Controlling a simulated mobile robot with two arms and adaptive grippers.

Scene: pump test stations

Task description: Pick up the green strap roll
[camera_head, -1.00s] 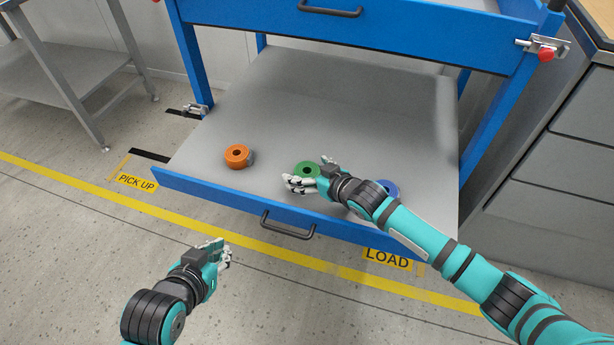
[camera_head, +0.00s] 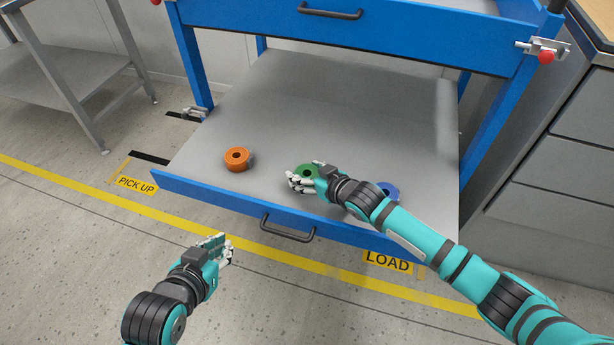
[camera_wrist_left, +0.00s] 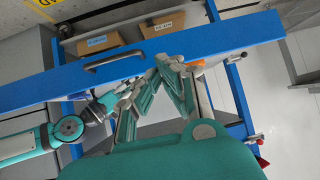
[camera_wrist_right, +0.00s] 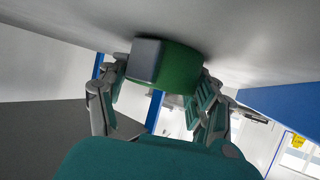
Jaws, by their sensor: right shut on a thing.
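The green strap roll (camera_head: 306,172) stands near the front edge of the grey lower shelf. My right gripper (camera_head: 304,181) is shut on it, with one finger on each side. In the right wrist view the green roll (camera_wrist_right: 178,68), with a grey block on its side, sits between the fingers, close to the grey shelf surface. I cannot tell whether it is clear of the shelf. My left gripper (camera_head: 226,250) hangs over the floor in front of the shelf, away from the rolls. Its fingertips come close together in the left wrist view (camera_wrist_left: 162,72); nothing shows between them.
An orange roll (camera_head: 237,158) lies left of the green one. A blue roll (camera_head: 388,190) is partly hidden behind my right arm. The shelf (camera_head: 330,95) has a blue front rail with a black handle (camera_head: 288,228). Its back is clear. A drawer cabinet (camera_head: 565,170) stands right.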

